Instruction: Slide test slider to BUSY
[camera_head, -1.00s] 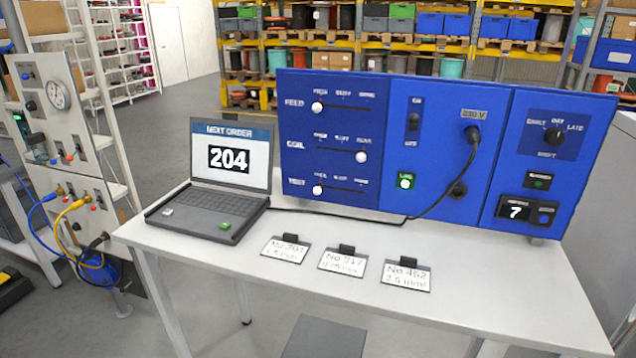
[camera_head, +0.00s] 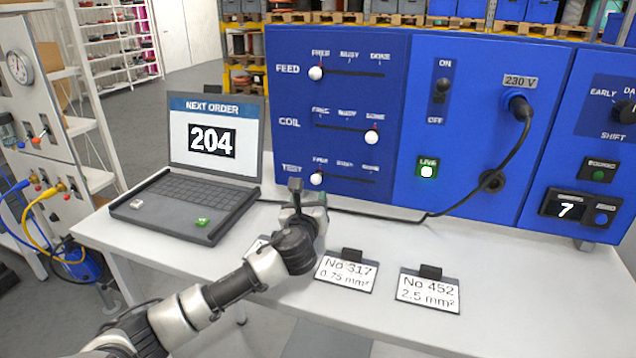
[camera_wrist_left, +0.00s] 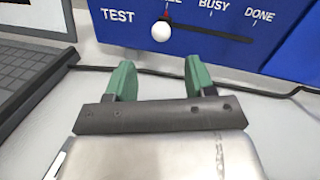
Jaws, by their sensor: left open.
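The test slider's white knob (camera_head: 317,178) is at the left end of its slot, at FREE, in the lowest row of the blue panel (camera_head: 395,150). In the left wrist view the knob (camera_wrist_left: 161,31) sits left of the BUSY mark, with the dark slot running right to DONE. My left gripper (camera_head: 300,186) is in front of the panel, just below and left of the knob. In the left wrist view its green fingers (camera_wrist_left: 158,80) are apart with nothing between them, and the knob is beyond them. My right gripper is not in view.
A laptop (camera_head: 212,150) showing 204 stands left of my gripper. Label cards, No 317 (camera_head: 346,272) and No 452 (camera_head: 429,290), lie on the white table (camera_head: 520,300); another is mostly hidden behind my arm. A black cable (camera_head: 400,219) runs along the panel's foot.

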